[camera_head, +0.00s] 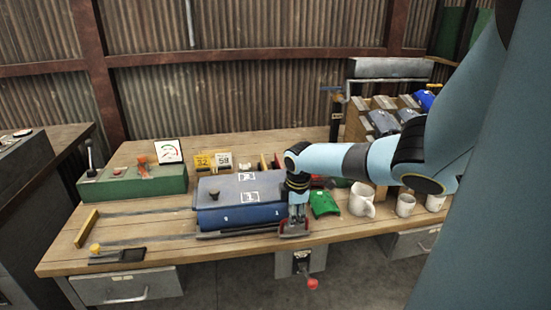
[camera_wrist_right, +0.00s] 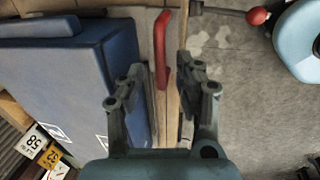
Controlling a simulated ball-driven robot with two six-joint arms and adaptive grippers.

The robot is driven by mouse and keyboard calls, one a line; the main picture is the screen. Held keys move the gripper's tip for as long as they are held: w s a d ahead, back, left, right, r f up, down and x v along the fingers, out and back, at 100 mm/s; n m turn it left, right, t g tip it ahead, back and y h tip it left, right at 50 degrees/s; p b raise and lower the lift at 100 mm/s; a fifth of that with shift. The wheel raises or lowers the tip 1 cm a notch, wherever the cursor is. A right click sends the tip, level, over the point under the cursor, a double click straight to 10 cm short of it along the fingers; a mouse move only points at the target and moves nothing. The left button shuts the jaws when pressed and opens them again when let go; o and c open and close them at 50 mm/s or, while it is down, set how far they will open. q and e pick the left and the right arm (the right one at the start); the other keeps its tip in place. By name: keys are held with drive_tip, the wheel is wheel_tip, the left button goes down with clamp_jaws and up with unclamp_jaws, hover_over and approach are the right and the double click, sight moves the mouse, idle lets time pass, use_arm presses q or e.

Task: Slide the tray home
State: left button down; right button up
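A blue box (camera_head: 240,200) with white labels sits on a low grey tray (camera_head: 236,233) near the front of the wooden bench. Two metal rails (camera_head: 150,239) run left from it to a yellow wooden bar (camera_head: 87,228). My right gripper (camera_head: 296,222) points down at the tray's right end. In the right wrist view, a red handle (camera_wrist_right: 162,48) lies between the spread fingers of this gripper (camera_wrist_right: 158,95), with gaps beside it. The blue box (camera_wrist_right: 70,85) is left of the fingers there. My left gripper is in neither view.
A green control box (camera_head: 133,184) with levers stands at the back left. A green piece (camera_head: 324,203) and white mugs (camera_head: 362,199) are right of the gripper. A red-knobbed lever (camera_head: 312,283) sticks out below the bench front. The rails left of the tray look clear.

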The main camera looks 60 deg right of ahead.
wheel_tip(320, 180, up, 11)
drive_tip(key=s+a, duration=0.1)
drive_tip(key=shift+s+a, duration=0.25)
drive_tip(key=shift+a, duration=0.1)
idle(0.4)
